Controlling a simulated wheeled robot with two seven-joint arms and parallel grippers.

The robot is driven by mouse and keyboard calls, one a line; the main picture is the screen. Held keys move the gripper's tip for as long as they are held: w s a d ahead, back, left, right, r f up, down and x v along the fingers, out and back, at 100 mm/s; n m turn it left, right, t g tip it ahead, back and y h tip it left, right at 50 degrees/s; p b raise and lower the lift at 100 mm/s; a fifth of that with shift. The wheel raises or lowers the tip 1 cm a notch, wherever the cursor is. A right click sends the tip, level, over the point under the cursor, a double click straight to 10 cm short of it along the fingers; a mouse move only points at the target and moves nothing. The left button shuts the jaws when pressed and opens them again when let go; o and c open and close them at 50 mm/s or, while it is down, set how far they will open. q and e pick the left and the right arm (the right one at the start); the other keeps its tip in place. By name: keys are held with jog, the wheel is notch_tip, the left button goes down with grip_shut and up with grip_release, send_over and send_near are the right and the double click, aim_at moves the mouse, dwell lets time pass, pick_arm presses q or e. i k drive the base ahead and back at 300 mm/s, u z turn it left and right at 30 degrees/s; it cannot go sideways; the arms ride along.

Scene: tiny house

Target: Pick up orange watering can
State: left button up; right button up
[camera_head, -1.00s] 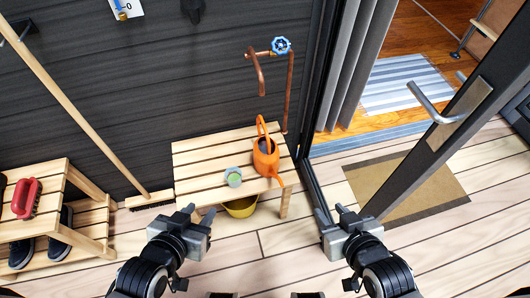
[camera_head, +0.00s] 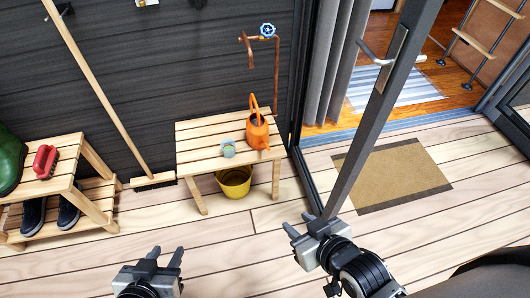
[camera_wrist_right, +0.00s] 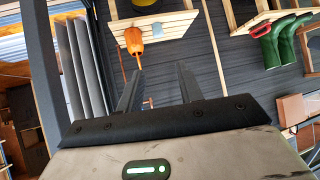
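The orange watering can (camera_head: 257,133) stands upright on a slatted wooden bench (camera_head: 196,136) against the dark wall, its handle upward. It also shows in the right wrist view (camera_wrist_right: 133,40), beyond my fingers. My left gripper (camera_head: 162,258) is open and empty, low in front of the bench and to the left of the can. My right gripper (camera_head: 301,227) is open and empty, in front of the bench and to the right of the can. Neither gripper touches the can. In the right wrist view the two fingers (camera_wrist_right: 158,92) stand apart with nothing between them.
A small pale cup (camera_head: 228,148) stands left of the can. A yellow bucket (camera_head: 234,182) sits under the bench. A copper tap (camera_head: 268,32) is above. An open door (camera_head: 377,110) stands close to my right arm. A shoe rack (camera_head: 88,152) and broom (camera_head: 100,85) are left.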

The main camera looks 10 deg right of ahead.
aim_at(257, 128)
jog(key=u, duration=0.35)
jog(key=k, duration=0.25)
jog(key=z, duration=1.4)
jog(key=i, duration=0.9)
